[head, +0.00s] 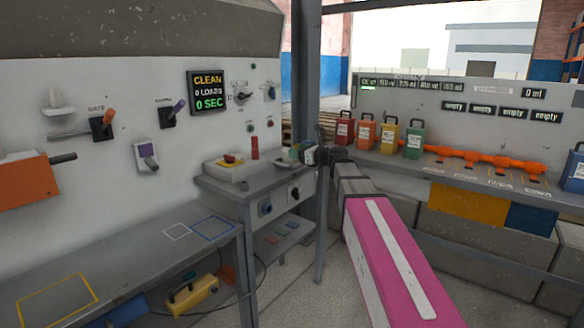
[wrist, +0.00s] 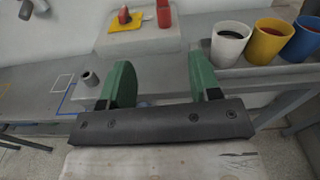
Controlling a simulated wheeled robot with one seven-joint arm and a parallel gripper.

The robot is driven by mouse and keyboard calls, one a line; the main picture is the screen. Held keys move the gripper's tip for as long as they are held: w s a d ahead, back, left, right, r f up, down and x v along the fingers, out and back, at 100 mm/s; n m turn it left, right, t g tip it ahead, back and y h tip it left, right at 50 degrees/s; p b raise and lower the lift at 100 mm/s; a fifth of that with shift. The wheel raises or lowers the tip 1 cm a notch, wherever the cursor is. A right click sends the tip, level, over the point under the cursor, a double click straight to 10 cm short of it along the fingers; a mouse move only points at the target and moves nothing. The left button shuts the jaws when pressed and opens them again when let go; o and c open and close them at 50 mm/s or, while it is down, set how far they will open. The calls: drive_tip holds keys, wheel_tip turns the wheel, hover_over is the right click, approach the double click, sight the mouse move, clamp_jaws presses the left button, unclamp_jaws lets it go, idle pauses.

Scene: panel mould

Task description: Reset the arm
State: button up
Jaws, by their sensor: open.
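My gripper (wrist: 160,78) shows in the wrist view with its two green fingers apart and nothing between them. In the head view my gripper (head: 293,158) is at the end of my outstretched arm, over the small grey stand (head: 240,182) by the panel. It is small there and partly hidden by my wrist.
White (wrist: 230,45), yellow (wrist: 271,40) and blue (wrist: 305,43) cups stand right of my fingers. A red button on a yellow base (head: 230,161) is left of my gripper. Coloured canisters (head: 388,137) line the right shelf. The left bench (head: 130,262) has clear room.

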drive_tip(key=s+d+f+n+g+h, duration=0.2)
drive_tip(key=s+f+n, duration=0.2)
drive_tip(key=f, duration=0.5)
drive_tip(key=s+d+f+n+g+h, duration=0.15)
drive_tip(key=s+f+n, duration=0.3)
drive_tip(key=f, duration=0.45)
drive_tip(key=s+d+f+n+g+h, duration=0.25)
drive_tip(key=s+f+n, duration=0.2)
drive_tip(key=f, duration=0.45)
drive_tip(key=s+d+f+n+g+h, duration=0.2)
drive_tip(key=s+d+f+n+h, duration=0.2)
drive_tip(key=s+d+f+n, duration=0.1)
drive_tip(key=s+d+f+n+g+h, duration=0.2)
drive_tip(key=s+d+f+n+h, duration=0.1)
drive_tip(key=s+d+f+n, duration=0.2)
drive_tip(key=s+f+n, duration=0.2)
drive_tip(key=s+f, duration=0.2)
drive_tip(key=s, duration=0.1)
drive_tip(key=shift+g+h, duration=0.4)
